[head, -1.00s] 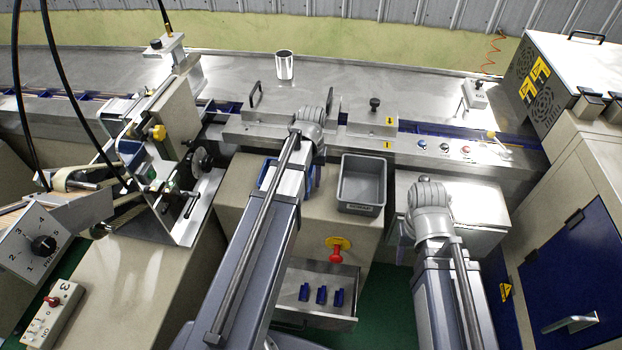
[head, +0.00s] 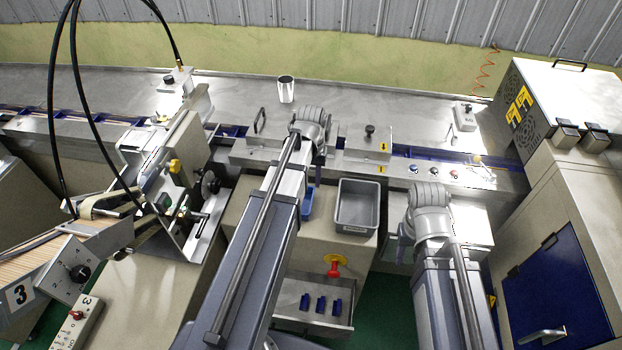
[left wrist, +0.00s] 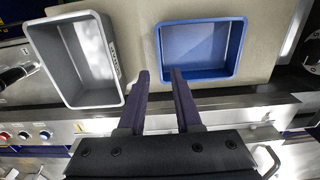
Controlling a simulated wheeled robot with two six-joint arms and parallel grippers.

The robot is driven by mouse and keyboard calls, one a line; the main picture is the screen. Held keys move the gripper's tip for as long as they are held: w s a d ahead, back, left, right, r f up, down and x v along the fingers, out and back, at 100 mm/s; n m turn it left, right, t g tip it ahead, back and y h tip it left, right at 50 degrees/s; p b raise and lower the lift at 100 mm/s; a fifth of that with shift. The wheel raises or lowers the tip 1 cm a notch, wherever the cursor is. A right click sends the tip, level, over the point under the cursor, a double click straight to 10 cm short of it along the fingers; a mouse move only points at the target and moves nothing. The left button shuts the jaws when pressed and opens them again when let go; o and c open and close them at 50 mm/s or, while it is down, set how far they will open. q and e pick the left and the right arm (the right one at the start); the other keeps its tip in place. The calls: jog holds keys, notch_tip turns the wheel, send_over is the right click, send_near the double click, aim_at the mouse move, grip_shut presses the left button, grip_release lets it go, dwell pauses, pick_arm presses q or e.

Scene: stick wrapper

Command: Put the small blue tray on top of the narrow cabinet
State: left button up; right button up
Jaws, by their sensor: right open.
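The small blue tray (left wrist: 202,78) is empty and sits upright on a beige cabinet top in the left wrist view. In the head view it (head: 307,205) is mostly hidden behind my left arm. My left gripper (left wrist: 159,73) is open and empty; in the wrist view its fingertips appear either side of the line of the tray's left wall. I cannot tell its height above the rim. In the head view, one left finger (head: 318,172) shows. My right gripper (head: 404,245) is open, mostly hidden below its wrist, over a metal-topped cabinet (head: 465,222). I cannot tell whether that is the narrow cabinet.
A grey bin (head: 357,226) stands beside the blue tray on the beige cabinet (head: 240,210). An open drawer (head: 315,325) with small blue parts and a red knob (head: 333,270) are below. A steel conveyor with a metal cup (head: 286,98) runs behind. A blue-doored machine (head: 562,290) stands at right.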

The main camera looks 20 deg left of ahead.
pick_arm(q)
jog(key=s+d+m, duration=0.3)
jog(key=s+d, duration=0.3)
jog(key=d, duration=0.4)
jog(key=s+d+r+m+y, duration=0.1)
jog(key=s+d+m, duration=0.2)
jog(key=s+d, duration=0.4)
jog(key=d, duration=0.3)
jog(key=shift+s+r+m, duration=0.15)
jog(key=shift+s+m, duration=0.15)
jog(key=shift+s+a, duration=0.1)
